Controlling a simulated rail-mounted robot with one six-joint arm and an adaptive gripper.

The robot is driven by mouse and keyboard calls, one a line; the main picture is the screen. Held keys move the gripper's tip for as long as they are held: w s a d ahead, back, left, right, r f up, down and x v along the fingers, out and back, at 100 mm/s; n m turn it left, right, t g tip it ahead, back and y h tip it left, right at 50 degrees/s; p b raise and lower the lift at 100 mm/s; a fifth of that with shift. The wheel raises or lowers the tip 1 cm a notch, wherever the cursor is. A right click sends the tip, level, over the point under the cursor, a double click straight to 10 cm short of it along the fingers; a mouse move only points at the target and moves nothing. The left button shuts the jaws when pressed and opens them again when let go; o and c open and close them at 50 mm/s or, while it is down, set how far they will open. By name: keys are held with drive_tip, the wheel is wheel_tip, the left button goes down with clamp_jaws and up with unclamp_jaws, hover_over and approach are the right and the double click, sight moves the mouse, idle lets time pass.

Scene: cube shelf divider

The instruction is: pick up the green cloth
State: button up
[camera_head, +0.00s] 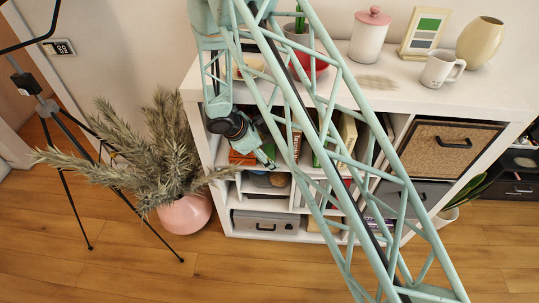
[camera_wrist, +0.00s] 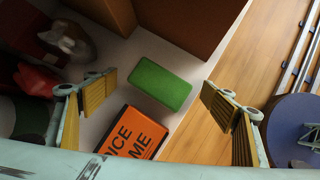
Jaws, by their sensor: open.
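The green cloth (camera_wrist: 160,83) shows in the wrist view as a small flat green rectangle with rounded corners. It lies on the pale shelf board, near the board's edge. My gripper (camera_wrist: 157,96) is open, with its yellow-padded fingers apart to the left and right of the cloth in the picture. Nothing is held between them. In the head view my gripper (camera_head: 264,157) reaches into the upper left compartment of the white shelf unit (camera_head: 450,100). I cannot make out the cloth there.
An orange box with black lettering (camera_wrist: 135,132) lies just below the cloth in the wrist view. A red object (camera_wrist: 37,79) and a grey-white figure (camera_wrist: 70,40) stand left. Brown upright panels or books (camera_wrist: 185,25) are behind. Wooden floor (camera_wrist: 232,75) lies beyond the shelf edge.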

sight(273, 150)
drive_tip(key=shift+c, duration=0.8)
drive_tip(key=c, duration=0.7)
drive_tip(key=shift+o, duration=0.2)
drive_tip(key=shift+r, duration=0.15)
drive_tip(key=shift+r, duration=1.55)
drive_tip(key=s+d+b, duration=0.1)
drive_tip(key=s+d, duration=0.3)
drive_tip(key=s, duration=0.4)
drive_tip(key=s+d+b, duration=0.1)
drive_tip(key=s+d, duration=0.2)
drive_tip(key=s, duration=0.5)
drive_tip(key=shift+s+d+b, duration=0.15)
drive_tip(key=shift+d+b, duration=0.2)
drive_tip(key=shift+r, duration=0.1)
drive_tip(key=shift+o, duration=0.2)
